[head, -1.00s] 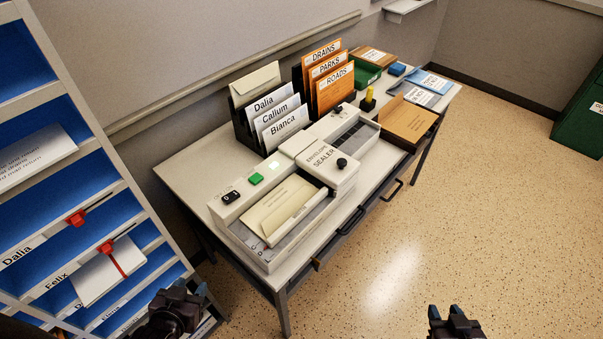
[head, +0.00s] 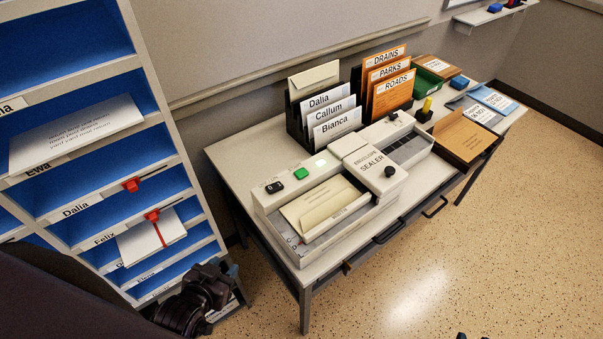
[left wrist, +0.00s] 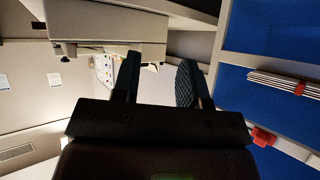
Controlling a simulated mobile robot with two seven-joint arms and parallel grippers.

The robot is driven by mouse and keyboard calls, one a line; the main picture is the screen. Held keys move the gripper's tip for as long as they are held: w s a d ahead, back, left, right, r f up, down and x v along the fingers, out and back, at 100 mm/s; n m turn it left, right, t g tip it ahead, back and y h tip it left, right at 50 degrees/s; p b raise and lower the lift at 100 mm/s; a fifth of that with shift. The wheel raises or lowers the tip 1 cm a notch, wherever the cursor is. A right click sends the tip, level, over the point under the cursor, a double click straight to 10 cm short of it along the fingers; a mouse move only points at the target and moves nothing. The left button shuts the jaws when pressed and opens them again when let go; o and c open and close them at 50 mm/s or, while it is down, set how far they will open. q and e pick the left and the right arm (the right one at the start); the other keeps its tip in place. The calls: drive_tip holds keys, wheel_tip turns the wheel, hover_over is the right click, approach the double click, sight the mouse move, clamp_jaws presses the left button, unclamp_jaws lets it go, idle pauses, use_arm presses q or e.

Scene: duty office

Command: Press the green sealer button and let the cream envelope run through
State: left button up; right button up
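The envelope sealer (head: 372,168) stands on the grey desk. Its green button (head: 301,174) sits on the back ledge at the left, between a black dial and a pale lit square. The cream envelope (head: 318,205) lies flat on the sealer's left feed bed, short of the hood. My left gripper (head: 228,270) is low at the left, in front of the pigeonhole shelves and well away from the button. In the left wrist view its two fingers (left wrist: 160,72) stand apart with nothing between them. Only dark tips of my right gripper (head: 470,336) show at the bottom edge.
The pigeonhole shelves (head: 95,205) with letters and red clips stand close at the left. A black rack (head: 294,125) of named envelopes and orange folders stands behind the sealer. A brown tray (head: 462,137) is at the desk's right. Open floor lies in front.

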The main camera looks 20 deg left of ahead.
use_arm(q)
clamp_jaws()
idle(1.5)
